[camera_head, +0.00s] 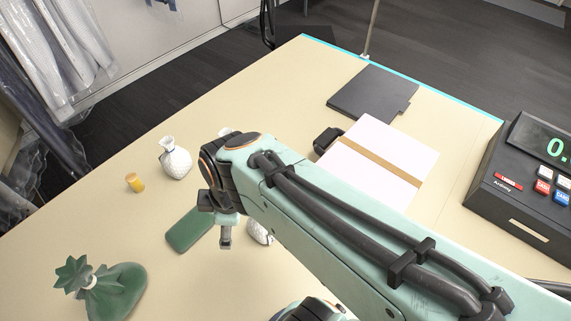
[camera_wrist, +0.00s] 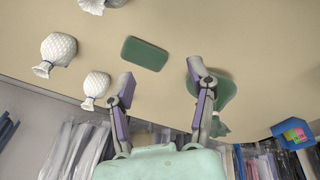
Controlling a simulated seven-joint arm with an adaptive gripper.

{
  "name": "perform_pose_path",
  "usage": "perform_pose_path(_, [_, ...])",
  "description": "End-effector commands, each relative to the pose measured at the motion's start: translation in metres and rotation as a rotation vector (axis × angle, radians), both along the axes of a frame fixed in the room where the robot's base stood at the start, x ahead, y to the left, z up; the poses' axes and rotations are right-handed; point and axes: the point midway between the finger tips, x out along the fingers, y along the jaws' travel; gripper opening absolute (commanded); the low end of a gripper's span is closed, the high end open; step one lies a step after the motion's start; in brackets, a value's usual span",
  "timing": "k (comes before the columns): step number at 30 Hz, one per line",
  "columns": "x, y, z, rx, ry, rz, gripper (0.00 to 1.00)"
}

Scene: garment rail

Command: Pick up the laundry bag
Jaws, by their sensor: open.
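A tied green bag (camera_head: 122,292) with a leaf-like gathered top lies at the front left of the table. In the wrist view the green bag (camera_wrist: 224,92) is partly behind the right finger. White quilted tied bags also stand on the table: one at the left in the head view (camera_head: 176,163), another partly hidden by my arm (camera_head: 261,232). The frames do not show which is called the laundry bag. My gripper (camera_wrist: 160,73) is open and empty, its fingers spread above the table. In the head view my gripper (camera_head: 225,242) is beside a flat green pad (camera_head: 188,232).
A yellow cylinder (camera_head: 134,182) stands near the left white bag. A white box with a brown band (camera_head: 400,155), a dark flat panel (camera_head: 373,93) and a black terminal (camera_head: 520,180) occupy the right side. Plastic-covered garments (camera_head: 60,45) hang beyond the table's left edge.

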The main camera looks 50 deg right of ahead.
Motion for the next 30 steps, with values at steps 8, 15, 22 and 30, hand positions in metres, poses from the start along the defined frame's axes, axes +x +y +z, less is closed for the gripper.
perform_pose_path(8, [-0.081,-0.154,-0.079,-0.064,0.26,-0.389,0.55])
perform_pose_path(15, [-0.122,-0.165,-0.1,-0.013,0.349,-0.537,0.55])
perform_pose_path(22, [-0.126,-0.164,-0.134,-0.01,0.352,-0.536,0.55])
perform_pose_path(30, [-0.128,-0.166,-0.16,-0.013,0.346,-0.535,0.55])
